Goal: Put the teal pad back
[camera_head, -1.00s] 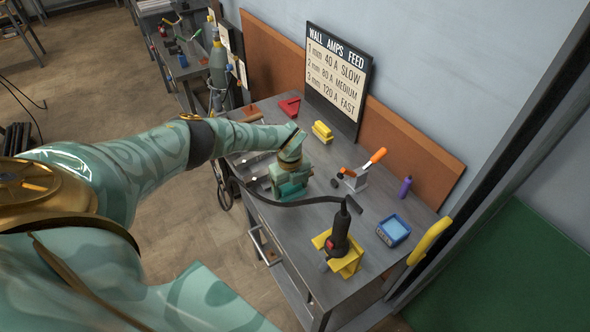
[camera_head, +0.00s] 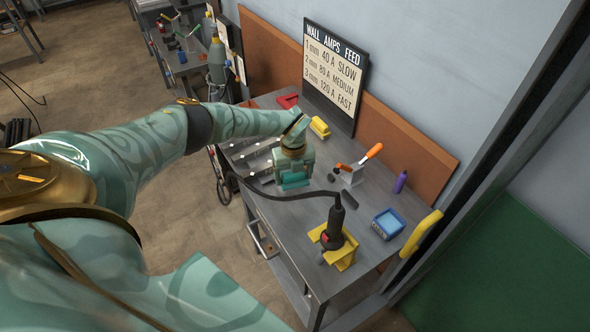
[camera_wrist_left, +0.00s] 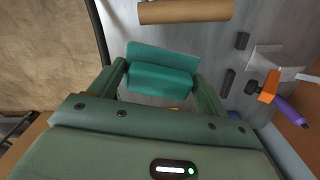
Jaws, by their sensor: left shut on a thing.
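My left gripper (camera_head: 293,178) is over the grey workbench (camera_head: 290,222), left of the orange-handled clamp. In the left wrist view it (camera_wrist_left: 160,88) is shut on the teal pad (camera_wrist_left: 162,72), which lies crosswise between the two fingers. In the head view the pad is hard to tell apart from my teal fingers. I cannot tell whether the pad touches the bench. My right gripper is not in view.
An angle grinder (camera_head: 334,226) sits in a yellow stand (camera_head: 345,253) at the front, its black cable crossing the bench near my gripper. The orange-handled clamp (camera_head: 353,172), a blue box (camera_head: 388,224), a purple bottle (camera_head: 400,182) and a yellow block (camera_head: 320,127) stand on the bench.

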